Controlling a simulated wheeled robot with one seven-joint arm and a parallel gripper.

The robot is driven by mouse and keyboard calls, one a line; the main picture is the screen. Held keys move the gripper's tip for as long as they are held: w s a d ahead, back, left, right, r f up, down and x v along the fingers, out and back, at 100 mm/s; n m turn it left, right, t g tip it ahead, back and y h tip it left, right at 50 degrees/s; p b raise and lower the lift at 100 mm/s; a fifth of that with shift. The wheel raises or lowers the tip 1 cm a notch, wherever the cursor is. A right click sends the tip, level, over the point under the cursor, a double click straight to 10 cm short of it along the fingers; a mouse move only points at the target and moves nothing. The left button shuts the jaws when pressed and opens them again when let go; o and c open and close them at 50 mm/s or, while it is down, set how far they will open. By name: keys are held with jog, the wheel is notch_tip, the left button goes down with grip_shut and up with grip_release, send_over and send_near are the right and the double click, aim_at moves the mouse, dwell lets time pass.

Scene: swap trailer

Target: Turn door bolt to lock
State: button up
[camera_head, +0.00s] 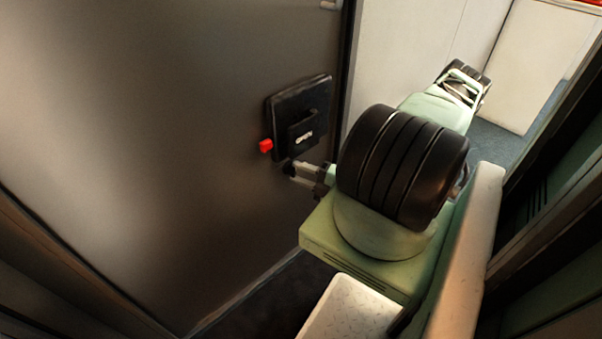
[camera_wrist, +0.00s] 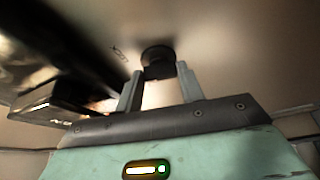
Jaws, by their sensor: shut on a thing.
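The grey door (camera_head: 150,130) fills the left of the head view and carries a black latch box (camera_head: 300,105) with a red piece (camera_head: 265,146) at its left. My gripper (camera_head: 290,169) is at the door just below this box. In the wrist view the round dark door bolt knob (camera_wrist: 157,60) sits between the tips of my gripper (camera_wrist: 158,78), which is shut on it. Dark lettering, seemingly "LOCK", shows on the door left of the knob. The knob's exact turn angle cannot be told.
The latch box also shows dark and close at the left of the wrist view (camera_wrist: 60,98), near the left finger. A pale wall (camera_head: 410,50) stands behind my arm. A dark frame (camera_head: 555,160) runs along the right. Dark floor (camera_head: 270,305) shows below the door.

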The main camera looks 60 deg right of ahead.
jog(key=shift+f+m+t+h+b, duration=0.1)
jog(key=shift+m+t+h+b, duration=0.25)
jog(key=shift+m, duration=1)
jog(key=shift+f+m+t+h+b, duration=0.15)
jog(key=shift+m+t+h+b, duration=0.25)
jog(key=shift+m, duration=0.9)
jog(key=shift+f+m+t+h+b, duration=0.1)
jog(key=shift+m+t+h+b, duration=0.25)
jog(key=shift+m, duration=1)
jog(key=o, duration=1)
jog(key=v, duration=1.7)
jog(key=shift+s+f+p, duration=0.15)
jog(key=shift+f+p, duration=0.15)
